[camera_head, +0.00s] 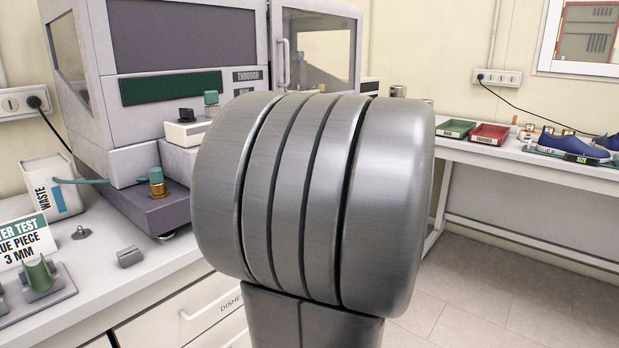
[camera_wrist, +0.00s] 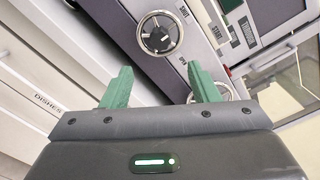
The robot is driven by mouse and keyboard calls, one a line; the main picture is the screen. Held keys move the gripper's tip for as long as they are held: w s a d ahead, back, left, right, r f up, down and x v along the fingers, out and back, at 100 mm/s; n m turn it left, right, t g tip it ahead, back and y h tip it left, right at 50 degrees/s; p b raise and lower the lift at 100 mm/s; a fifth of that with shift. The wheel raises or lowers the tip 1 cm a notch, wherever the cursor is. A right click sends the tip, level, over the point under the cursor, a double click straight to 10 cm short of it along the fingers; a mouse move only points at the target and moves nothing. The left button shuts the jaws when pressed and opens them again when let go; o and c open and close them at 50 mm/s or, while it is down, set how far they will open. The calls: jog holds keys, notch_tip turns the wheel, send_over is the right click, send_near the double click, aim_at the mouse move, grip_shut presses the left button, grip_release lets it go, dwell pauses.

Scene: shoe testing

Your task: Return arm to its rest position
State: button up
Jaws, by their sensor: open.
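My gripper (camera_wrist: 160,88) shows in the wrist view with two green fingers spread apart and nothing between them. Beyond the fingers are the front of a machine and a round dial (camera_wrist: 160,34) with a dark centre. In the head view a large grey metal joint of my arm fills the middle, and my gripper is hidden there. The arm stands in front of the testing machine (camera_head: 170,86) and covers part of it.
The left bench holds a waste container (camera_head: 52,188), a sign (camera_head: 25,243) and a green-topped fixture (camera_head: 40,278). A back table carries a green tray (camera_head: 455,128), a red tray (camera_head: 489,134) and blue shoes (camera_head: 572,143). The tiled floor (camera_head: 470,300) at right is clear.

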jog(key=x, duration=1.2)
jog(key=shift+a, duration=0.2)
jog(key=shift+w+d, duration=0.1)
jog(key=shift+d, duration=0.05)
jog(key=v, duration=1.4)
jog(key=x, duration=1.4)
jog(key=shift+w+a+r+p, duration=0.15)
jog(key=shift+a+r+p, duration=0.1)
jog(key=shift+p, duration=0.05)
jog(key=m+p, duration=1.6)
jog(key=p, duration=0.9)
jog(key=shift+d+f+m, duration=0.1)
jog(key=shift+f+m, duration=0.05)
jog(key=shift+m, duration=0.25)
